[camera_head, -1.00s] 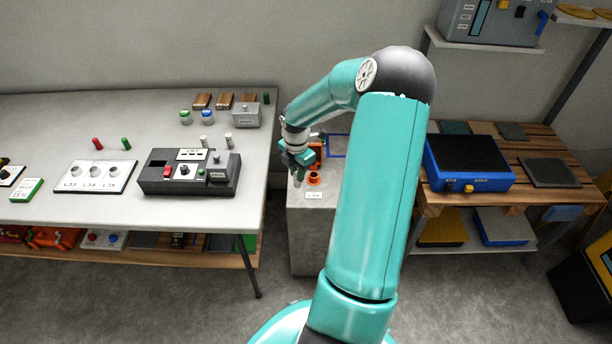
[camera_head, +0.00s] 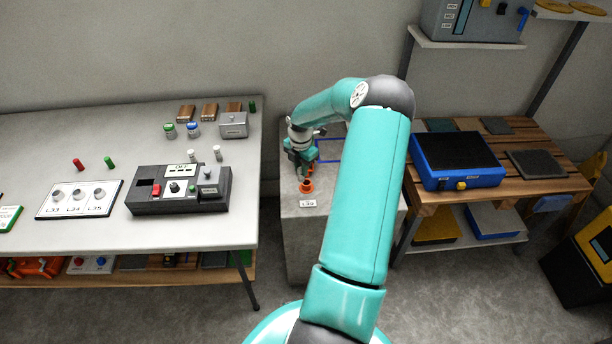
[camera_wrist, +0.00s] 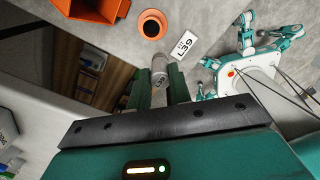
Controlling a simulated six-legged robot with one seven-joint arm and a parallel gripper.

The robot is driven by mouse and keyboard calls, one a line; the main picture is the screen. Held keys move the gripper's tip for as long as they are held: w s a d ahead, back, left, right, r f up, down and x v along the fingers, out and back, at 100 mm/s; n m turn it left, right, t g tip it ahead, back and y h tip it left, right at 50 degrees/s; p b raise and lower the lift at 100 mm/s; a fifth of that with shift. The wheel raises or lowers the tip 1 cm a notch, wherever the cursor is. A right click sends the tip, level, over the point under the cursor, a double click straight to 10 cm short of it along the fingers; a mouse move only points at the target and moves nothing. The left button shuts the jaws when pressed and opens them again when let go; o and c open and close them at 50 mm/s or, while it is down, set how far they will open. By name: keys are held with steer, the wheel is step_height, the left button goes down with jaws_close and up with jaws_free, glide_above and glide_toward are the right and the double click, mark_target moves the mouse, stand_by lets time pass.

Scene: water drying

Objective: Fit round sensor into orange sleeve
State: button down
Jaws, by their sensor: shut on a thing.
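The round sensor (camera_wrist: 160,68) is a small grey cylinder with dark marking. My gripper (camera_wrist: 161,82) is shut on it, with one green finger on each side. The orange sleeve (camera_wrist: 153,24) is a short upright ring with a dark opening, standing on the grey pedestal. In the wrist view the sensor's free end lies just below the sleeve in the picture, apart from it. In the head view my gripper (camera_head: 302,168) hangs directly behind the sleeve (camera_head: 306,187); the sensor cannot be made out there.
A white L39 label (camera_wrist: 183,44) lies beside the sleeve. The pedestal (camera_head: 300,235) has a blue outline (camera_head: 328,160) on top. A table (camera_head: 60,230) with devices is to the left, a wooden bench (camera_head: 560,180) to the right.

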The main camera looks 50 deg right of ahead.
steer(key=shift+w+d+f, duration=0.1)
steer(key=shift+d+f, duration=0.5)
steer(key=shift+f, duration=0.7)
steer(key=shift+w+d+f, duration=0.1)
steer(key=shift+d+f, duration=0.55)
steer(key=shift+f, duration=0.6)
steer(key=shift+d+f, duration=0.6)
steer(key=shift+f, duration=0.7)
steer(key=shift+f, duration=0.1)
steer(key=c, duration=1.3)
jaws_free()
steer(key=shift+w+a+r, duration=0.1)
steer(key=shift+r, duration=6.1)
